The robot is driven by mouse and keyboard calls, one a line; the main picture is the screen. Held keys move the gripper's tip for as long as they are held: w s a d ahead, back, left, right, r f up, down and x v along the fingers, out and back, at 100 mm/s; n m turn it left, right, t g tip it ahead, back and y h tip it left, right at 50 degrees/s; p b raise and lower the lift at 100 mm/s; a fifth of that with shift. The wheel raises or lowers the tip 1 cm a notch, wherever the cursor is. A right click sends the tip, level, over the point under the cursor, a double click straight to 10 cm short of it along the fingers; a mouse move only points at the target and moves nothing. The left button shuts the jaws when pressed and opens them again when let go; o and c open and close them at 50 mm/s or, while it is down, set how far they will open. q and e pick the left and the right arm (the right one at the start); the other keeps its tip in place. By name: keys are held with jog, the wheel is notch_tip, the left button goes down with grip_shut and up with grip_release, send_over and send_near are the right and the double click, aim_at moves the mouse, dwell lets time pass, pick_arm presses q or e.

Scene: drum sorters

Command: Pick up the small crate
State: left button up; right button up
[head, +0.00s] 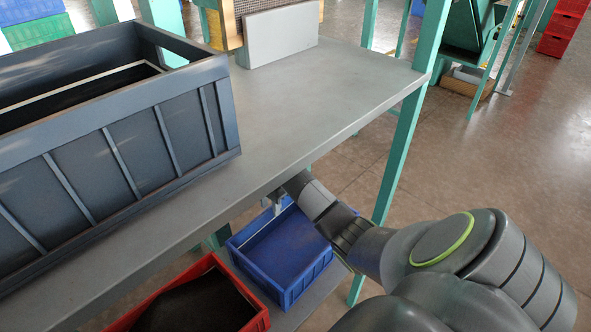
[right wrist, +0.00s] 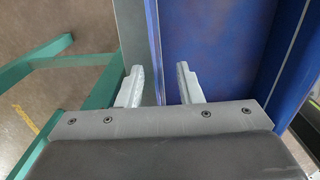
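A small blue crate (head: 309,283) sits on the lower shelf, below the grey shelf's front edge. It also fills the right side of the right wrist view (right wrist: 215,45), where its inside looks empty. My right gripper (head: 277,205) is at the far rim of the blue crate, partly hidden by the upper shelf and my own arm. In the right wrist view the right gripper (right wrist: 158,84) is open, with the crate's wall lying between its two fingers. I cannot tell whether a finger touches the wall. My left gripper is in neither view.
A large dark grey crate (head: 85,150) stands on the upper shelf (head: 290,95), above and left. A red crate (head: 258,318) with a dark inside is beside the blue one. A teal post (head: 400,150) rises right of the shelf. Open floor lies further right.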

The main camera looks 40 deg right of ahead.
jog(key=f, duration=0.3)
jog(key=f+b, duration=0.1)
jog(key=f, duration=0.2)
jog(key=shift+w+a, duration=0.1)
jog(key=shift+a, duration=0.1)
jog(key=shift+f, duration=0.35)
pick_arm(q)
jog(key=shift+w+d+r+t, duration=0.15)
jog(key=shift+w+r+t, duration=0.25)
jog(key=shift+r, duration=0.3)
pick_arm(e)
grip_shut()
jog(key=shift+r, duration=0.1)
